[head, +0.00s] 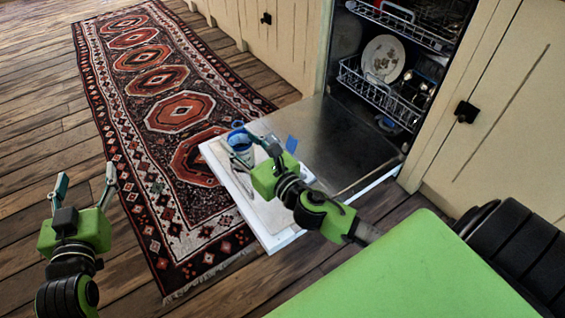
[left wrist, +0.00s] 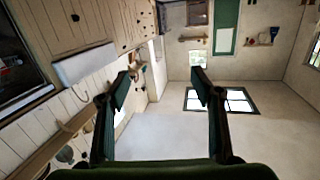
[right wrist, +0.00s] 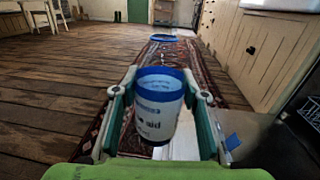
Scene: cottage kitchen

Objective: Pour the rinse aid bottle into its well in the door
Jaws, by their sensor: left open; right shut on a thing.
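The rinse aid bottle, white with blue bands and partly readable lettering ending in "aid", shows in the right wrist view (right wrist: 158,112). My right gripper (right wrist: 163,90) is shut around its sides. In the head view, the bottle (head: 241,142) looks about upright above the outer part of the open dishwasher door (head: 262,212); my right gripper (head: 252,152) partly hides it. A small blue flap (head: 291,144) stands up at the door and also shows in the right wrist view (right wrist: 232,141). I cannot make out the well. My left gripper (head: 87,180) is open and empty, left of the rug.
A blue ring (right wrist: 163,37) shows beyond the bottle; its support is unclear. The dishwasher's lower rack (head: 375,92) holds a plate (head: 383,58). Cabinets flank the opening. A patterned rug (head: 170,110) lies on the wooden floor, with free room left of the door.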

